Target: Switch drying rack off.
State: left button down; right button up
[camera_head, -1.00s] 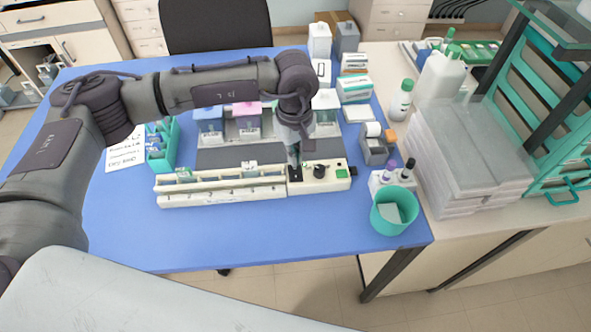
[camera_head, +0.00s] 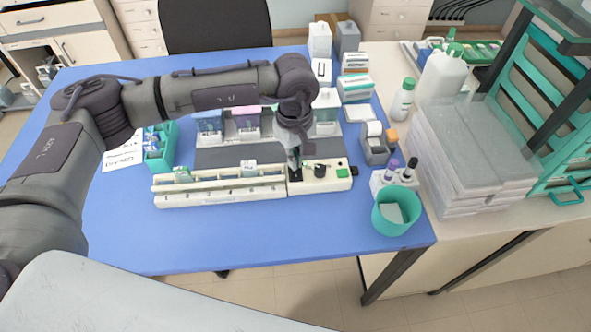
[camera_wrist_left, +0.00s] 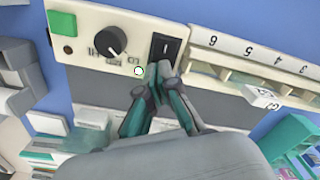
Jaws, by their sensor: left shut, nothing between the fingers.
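The drying rack (camera_head: 235,198) is a long cream unit on the blue table, with numbered slots along its left part. Its control panel (camera_head: 328,184) at the right end carries a black rocker switch, a black knob (camera_head: 320,171) and a green button (camera_head: 342,173). In the left wrist view the black rocker switch (camera_wrist_left: 164,48) sits between the knob (camera_wrist_left: 111,40) and the numbered slots. My left gripper (camera_head: 295,176) points down at the panel. Its shut, empty fingertips (camera_wrist_left: 161,76) are just beside the switch; I cannot tell whether they touch it. My right gripper is not in view.
Staining jars (camera_head: 245,121) stand behind the rack. A teal slide box (camera_head: 160,150) is to its left. A white bottle holder (camera_head: 386,184) and a teal cup (camera_head: 397,215) are to its right. The front of the table is clear.

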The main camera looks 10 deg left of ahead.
pick_arm(q)
jog(key=shift+f+b, duration=0.35)
jog(key=shift+f, duration=0.05)
jog(key=shift+s+r, duration=0.1)
jog(key=shift+r+p, duration=0.45)
jog(key=shift+r, duration=0.4)
jog(key=shift+r+p, duration=0.85)
jog(key=shift+r, duration=1.8)
jog(key=shift+f, duration=0.1)
